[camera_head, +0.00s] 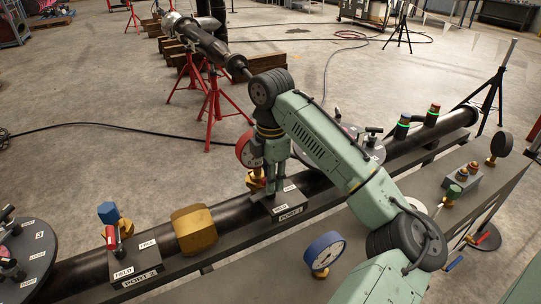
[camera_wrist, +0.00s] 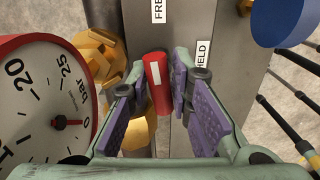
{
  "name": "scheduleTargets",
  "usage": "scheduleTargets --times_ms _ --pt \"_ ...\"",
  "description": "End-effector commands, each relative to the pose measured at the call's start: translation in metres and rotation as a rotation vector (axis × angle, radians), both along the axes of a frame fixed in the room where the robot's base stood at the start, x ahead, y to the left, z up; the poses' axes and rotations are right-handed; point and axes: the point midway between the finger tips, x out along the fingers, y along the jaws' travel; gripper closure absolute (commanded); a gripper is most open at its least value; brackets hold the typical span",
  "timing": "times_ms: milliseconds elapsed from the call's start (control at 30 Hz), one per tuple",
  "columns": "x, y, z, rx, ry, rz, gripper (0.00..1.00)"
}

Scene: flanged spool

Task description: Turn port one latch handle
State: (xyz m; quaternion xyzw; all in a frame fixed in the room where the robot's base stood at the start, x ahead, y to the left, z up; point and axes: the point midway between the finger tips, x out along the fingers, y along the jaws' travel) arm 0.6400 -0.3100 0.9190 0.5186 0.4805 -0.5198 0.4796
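The port one latch handle (camera_wrist: 154,84) is a red grip with a white stripe, seen between my fingers in the wrist view. My gripper (camera_wrist: 160,72) is open, with a purple-padded finger on each side of the handle; a gap shows on the right, a smaller one on the left. The grey port one block (camera_wrist: 178,110) carries a FREE label (camera_wrist: 158,10) and a HELD label (camera_wrist: 203,42), with the handle near HELD. In the head view, my gripper (camera_head: 271,184) points down over the PORT 1 block (camera_head: 288,206) and mostly hides the handle.
A red-rimmed gauge (camera_wrist: 50,100) stands close on the left in the wrist view, beside brass fittings (camera_wrist: 100,55). In the head view, the port two block (camera_head: 140,262) with its red handle (camera_head: 110,237), a brass nut (camera_head: 194,230) and a blue gauge (camera_head: 324,252) are nearby.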

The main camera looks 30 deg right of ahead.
Motion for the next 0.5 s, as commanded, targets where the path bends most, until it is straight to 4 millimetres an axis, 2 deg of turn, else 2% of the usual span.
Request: scheduleTargets --times_ms 300,500 --pt "0.0007 -0.0002 -0.0091 -0.004 -0.002 -0.497 0.81" --pt "0.0003 -0.0005 -0.0044 -0.005 -0.003 -0.753 0.81"
